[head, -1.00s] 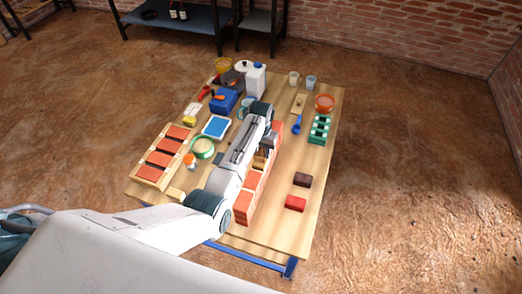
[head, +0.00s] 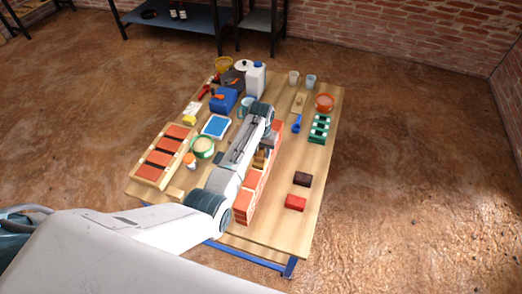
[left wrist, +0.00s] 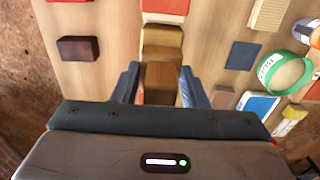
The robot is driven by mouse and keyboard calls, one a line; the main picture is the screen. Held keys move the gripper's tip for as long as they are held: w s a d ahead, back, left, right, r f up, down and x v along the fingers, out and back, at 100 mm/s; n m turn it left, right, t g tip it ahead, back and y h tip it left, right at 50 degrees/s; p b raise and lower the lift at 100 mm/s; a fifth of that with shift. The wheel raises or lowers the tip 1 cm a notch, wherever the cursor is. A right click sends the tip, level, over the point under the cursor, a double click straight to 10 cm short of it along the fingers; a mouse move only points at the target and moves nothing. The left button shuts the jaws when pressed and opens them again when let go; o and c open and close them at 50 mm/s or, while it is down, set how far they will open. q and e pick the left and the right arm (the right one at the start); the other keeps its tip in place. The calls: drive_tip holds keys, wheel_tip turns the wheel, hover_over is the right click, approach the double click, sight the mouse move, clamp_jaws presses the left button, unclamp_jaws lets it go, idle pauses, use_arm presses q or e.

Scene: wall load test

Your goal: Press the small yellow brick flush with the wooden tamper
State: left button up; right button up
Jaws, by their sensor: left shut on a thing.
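My left gripper (left wrist: 160,88) is shut on the wooden tamper (left wrist: 160,74), a brown block between its fingers in the left wrist view. The small yellow brick (left wrist: 162,36) shows just beyond the tamper, in line with the orange brick wall (left wrist: 166,5). In the head view the yellow brick (head: 258,161) shows partly beside my left arm, and the wall (head: 245,203) runs under the arm. The tamper is mostly hidden there. I cannot tell whether tamper and brick touch, or whether the brick is flush. My right gripper is not in view.
A dark brick (head: 303,179) and a red brick (head: 295,202) lie right of the wall. A wooden tray of red bricks (head: 148,174), a green-rimmed tub (head: 203,148) and a blue-and-white tray (head: 216,126) are left. A white jug (head: 257,78) stands behind.

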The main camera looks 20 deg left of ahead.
use_arm(q)
drive_tip(key=shift+f, duration=0.2)
idle(0.3)
drive_tip(key=shift+f, duration=0.3)
idle(0.6)
idle(0.9)
wheel_tip(320, 180, up, 7)
drive_tip(key=p, duration=0.7)
idle(0.6)
